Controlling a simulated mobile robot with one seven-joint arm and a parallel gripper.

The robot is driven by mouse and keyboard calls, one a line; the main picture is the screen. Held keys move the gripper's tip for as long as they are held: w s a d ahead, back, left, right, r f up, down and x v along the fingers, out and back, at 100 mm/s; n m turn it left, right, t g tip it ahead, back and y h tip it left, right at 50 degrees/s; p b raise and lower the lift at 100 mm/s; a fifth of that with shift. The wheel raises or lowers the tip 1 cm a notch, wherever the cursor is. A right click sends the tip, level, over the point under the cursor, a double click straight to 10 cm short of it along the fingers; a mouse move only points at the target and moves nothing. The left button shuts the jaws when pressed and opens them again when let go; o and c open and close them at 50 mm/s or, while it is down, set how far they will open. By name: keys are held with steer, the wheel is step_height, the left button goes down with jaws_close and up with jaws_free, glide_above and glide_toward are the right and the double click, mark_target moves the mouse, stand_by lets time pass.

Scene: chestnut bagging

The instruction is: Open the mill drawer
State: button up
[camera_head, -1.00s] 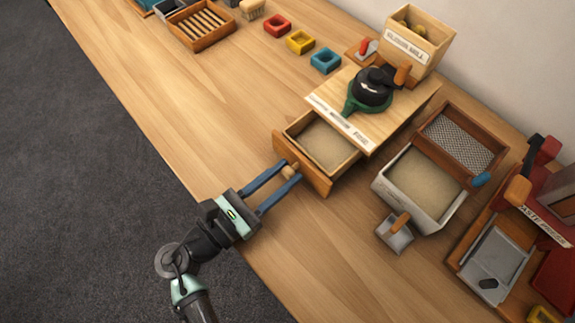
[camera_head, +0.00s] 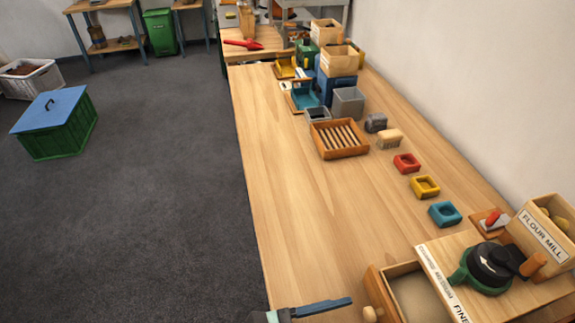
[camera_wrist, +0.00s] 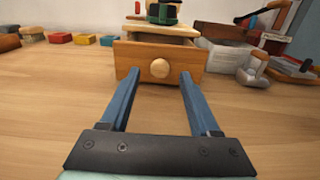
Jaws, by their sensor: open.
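The flour mill (camera_head: 545,238) stands at the lower right of the head view, with a black and green grinder (camera_head: 490,265) on its wooden base. Its drawer (camera_head: 384,296) is pulled out, and its pale inside shows. In the wrist view the drawer front (camera_wrist: 145,57) faces me, with its round wooden knob (camera_wrist: 159,68) straight ahead. My gripper (camera_wrist: 160,74) is open and empty. Its blue fingers point at the drawer front, one to each side of the knob in the picture, and appear short of it. In the head view only one finger (camera_head: 322,306) and part of the hand show.
Red (camera_head: 407,162), yellow (camera_head: 425,187) and teal (camera_head: 445,214) small trays line the bench near the wall. A slatted wooden tray (camera_head: 339,139) lies farther back. The bench left of the mill is clear. A green bin with a blue lid (camera_head: 55,122) stands on the floor.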

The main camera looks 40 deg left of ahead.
steer(key=v, duration=1)
